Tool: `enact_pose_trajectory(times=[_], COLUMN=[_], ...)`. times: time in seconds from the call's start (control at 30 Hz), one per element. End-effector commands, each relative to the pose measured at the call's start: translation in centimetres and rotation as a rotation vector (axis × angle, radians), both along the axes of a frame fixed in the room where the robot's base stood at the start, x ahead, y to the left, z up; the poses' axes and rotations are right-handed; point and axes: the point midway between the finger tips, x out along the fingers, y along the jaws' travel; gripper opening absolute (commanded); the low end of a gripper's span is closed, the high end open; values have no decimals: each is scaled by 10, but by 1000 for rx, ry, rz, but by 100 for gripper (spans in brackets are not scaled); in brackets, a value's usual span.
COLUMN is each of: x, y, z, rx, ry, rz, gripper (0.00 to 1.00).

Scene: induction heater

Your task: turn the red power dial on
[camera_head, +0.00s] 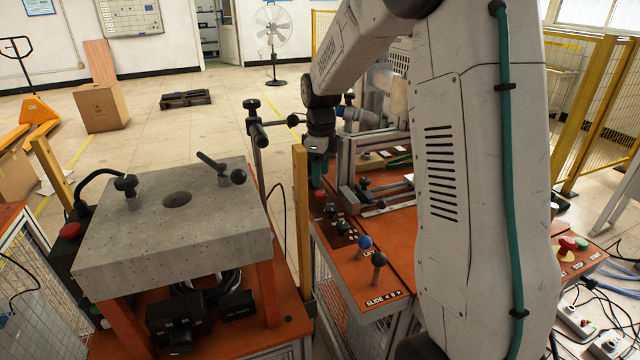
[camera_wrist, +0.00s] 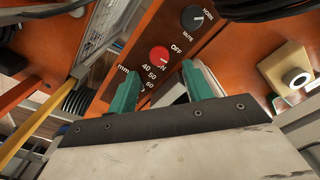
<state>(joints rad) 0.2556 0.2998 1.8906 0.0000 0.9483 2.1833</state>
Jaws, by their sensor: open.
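The red power dial (camera_wrist: 160,53) is a round knob on a dark label panel in the wrist view. "OFF" is printed beside it, and "ON" is partly visible below it. I cannot tell for sure which label its pointer faces. It also shows as a small red knob in the head view (camera_head: 320,197). My gripper (camera_wrist: 159,70) is open, with its two teal fingers spread apart and nothing between them. The dial appears beyond and between the fingertips, apart from them. In the head view my gripper (camera_head: 317,180) points down just above the dial.
A black horn/mute dial (camera_wrist: 192,16) sits beside the red dial. Black knobs (camera_head: 341,227), a blue-topped lever (camera_head: 365,243) and a slide lever (camera_head: 379,259) stand nearer on the orange bench. A yellow post (camera_head: 301,210) rises left of my gripper. A metal frame (camera_head: 345,165) stands to the right.

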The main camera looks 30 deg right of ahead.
Motion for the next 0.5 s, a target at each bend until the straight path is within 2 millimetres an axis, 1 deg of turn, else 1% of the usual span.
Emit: enact_pose_trajectory(times=[0.03,0.2,0.5], x=[1,0,0], y=[0,0,0], z=[8,21,23], rx=[-1,0,0], ry=[-2,0,0], rz=[0,0,1], gripper=[50,50,50])
